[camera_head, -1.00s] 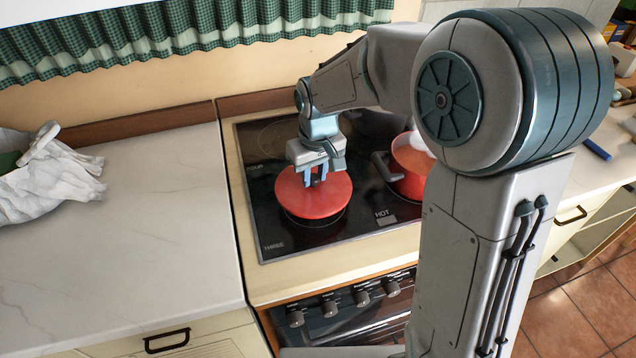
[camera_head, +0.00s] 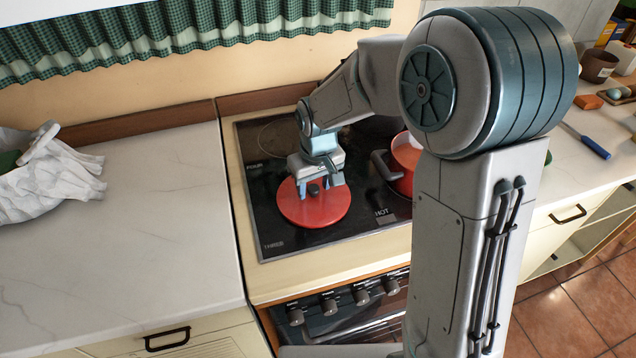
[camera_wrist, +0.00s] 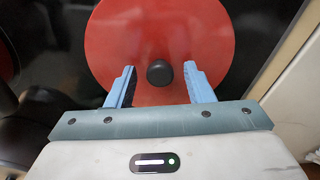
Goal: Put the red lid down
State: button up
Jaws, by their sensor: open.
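The red lid (camera_head: 318,212) lies flat on the black stove top, at its front left, with its dark knob (camera_head: 313,189) upward. My gripper (camera_head: 316,190) is open just above the lid, with one finger on each side of the knob. In the wrist view, the lid (camera_wrist: 115,40) fills the upper middle and the knob (camera_wrist: 160,73) stands between my two blue fingers (camera_wrist: 160,85), with a gap on both sides. A red pot (camera_head: 403,160) with a dark handle stands to the right on the stove, partly hidden by my arm.
The stove top (camera_head: 280,238) has a "HOT" label near its front right. White cloth (camera_head: 45,175) lies on the left counter (camera_head: 130,230), which is otherwise clear. A blue-handled tool (camera_head: 595,147) and several small items lie on the right counter.

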aim_at(317, 200)
notch_tip(317, 200, up, 12)
jog(key=s, duration=0.1)
jog(key=s+d+f+m+t, duration=0.1)
jog(key=s+d+m, duration=0.4)
jog(key=s+d, duration=1)
jog(key=s, duration=0.3)
jog(key=shift+f+m+t+h, duration=0.3)
jog(key=shift+f+t, duration=0.05)
jog(key=shift+t, duration=0.05)
